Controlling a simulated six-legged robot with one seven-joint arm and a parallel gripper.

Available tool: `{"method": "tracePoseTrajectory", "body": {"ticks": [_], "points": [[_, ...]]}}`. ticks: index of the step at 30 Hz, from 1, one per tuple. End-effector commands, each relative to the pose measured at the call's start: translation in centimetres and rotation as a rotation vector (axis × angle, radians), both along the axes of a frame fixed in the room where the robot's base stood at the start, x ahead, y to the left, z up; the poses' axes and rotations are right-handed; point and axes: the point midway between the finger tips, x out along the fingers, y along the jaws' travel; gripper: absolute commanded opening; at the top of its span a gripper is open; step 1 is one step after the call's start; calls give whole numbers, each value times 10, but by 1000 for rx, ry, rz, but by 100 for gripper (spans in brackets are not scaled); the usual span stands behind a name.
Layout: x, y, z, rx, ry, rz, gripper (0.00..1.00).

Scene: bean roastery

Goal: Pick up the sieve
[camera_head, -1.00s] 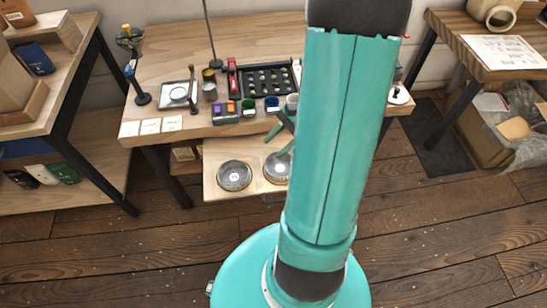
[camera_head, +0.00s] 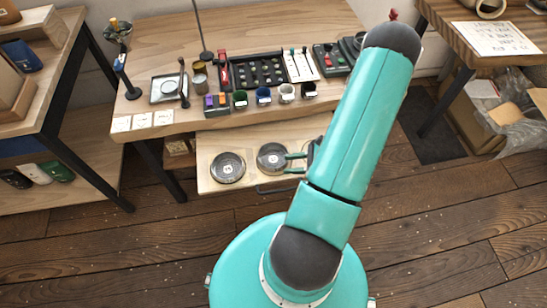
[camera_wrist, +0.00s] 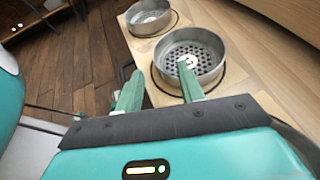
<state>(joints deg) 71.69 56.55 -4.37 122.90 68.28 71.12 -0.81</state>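Two round metal sieves lie on a pulled-out wooden drawer (camera_head: 222,140) under the table: a left sieve (camera_head: 228,168) and a right sieve (camera_head: 272,158). In the wrist view the nearer sieve (camera_wrist: 206,62) shows a perforated bottom with a small pale label, and the farther sieve (camera_wrist: 150,17) stands beyond it. My gripper (camera_head: 288,163) is open, its two green fingers spread at the right edge of the right sieve. In the wrist view my gripper (camera_wrist: 160,72) has one finger overlapping the nearer sieve and the other left of it. Contact cannot be told.
The table (camera_head: 160,38) above holds a black tray (camera_head: 258,72), several small cups, a scale (camera_head: 169,88) and cards (camera_head: 142,121). A shelf stands left, another table (camera_head: 450,35) right. The drawer has a dark front handle (camera_head: 277,189). The floor in front is clear.

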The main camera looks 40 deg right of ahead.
Motion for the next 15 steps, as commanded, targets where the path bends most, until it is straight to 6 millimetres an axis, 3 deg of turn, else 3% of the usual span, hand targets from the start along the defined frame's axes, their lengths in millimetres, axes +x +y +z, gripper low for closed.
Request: {"method": "tracePoseTrajectory", "body": {"ticks": [15], "points": [[42, 39, -25, 2, 0, 3, 38]]}}
